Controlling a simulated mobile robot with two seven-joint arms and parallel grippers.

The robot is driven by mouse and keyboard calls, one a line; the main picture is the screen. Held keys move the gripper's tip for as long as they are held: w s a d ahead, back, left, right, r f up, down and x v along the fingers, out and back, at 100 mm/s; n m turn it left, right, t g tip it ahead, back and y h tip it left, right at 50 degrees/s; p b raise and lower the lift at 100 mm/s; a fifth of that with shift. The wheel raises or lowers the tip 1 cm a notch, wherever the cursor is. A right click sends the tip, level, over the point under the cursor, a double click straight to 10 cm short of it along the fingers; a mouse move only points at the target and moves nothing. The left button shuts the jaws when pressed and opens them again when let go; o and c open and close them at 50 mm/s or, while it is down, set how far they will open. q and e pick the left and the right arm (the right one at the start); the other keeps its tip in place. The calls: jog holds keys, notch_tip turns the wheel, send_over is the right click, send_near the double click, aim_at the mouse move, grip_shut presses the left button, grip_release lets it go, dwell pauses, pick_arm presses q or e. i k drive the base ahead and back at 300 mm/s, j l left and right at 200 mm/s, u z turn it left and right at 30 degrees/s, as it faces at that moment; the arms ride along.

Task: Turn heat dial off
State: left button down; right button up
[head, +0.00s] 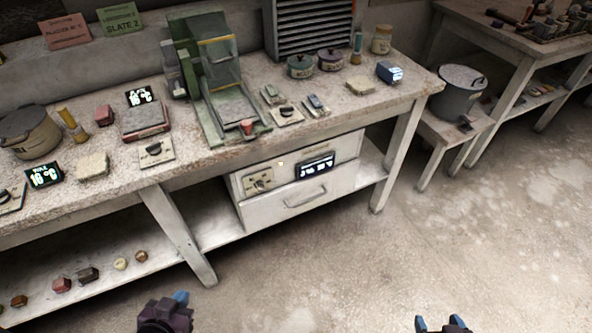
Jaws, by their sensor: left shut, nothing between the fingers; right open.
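Several dials are in the head view, and I cannot tell which one is the heat dial. One dial (259,184) is on the front of a white drawer unit under the bench. Another dial (154,150) is on a pale plate near the bench's front edge. A third dial (287,111) is further right on the bench top. My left gripper (180,298) is shut and empty at the bottom, below the bench and away from the dials. My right gripper (442,322) is open and empty at the bottom right edge, over the floor.
A display (316,165) is beside the drawer unit's dial, above a handle (305,197). A bench leg (178,235) stands left of the drawer unit. The floor (330,270) in front is clear.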

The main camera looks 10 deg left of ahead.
aim_at(260, 184)
jog(key=k+u, duration=0.2)
jog(key=u, duration=0.3)
jog(key=k+u, duration=0.2)
jog(key=u, duration=0.3)
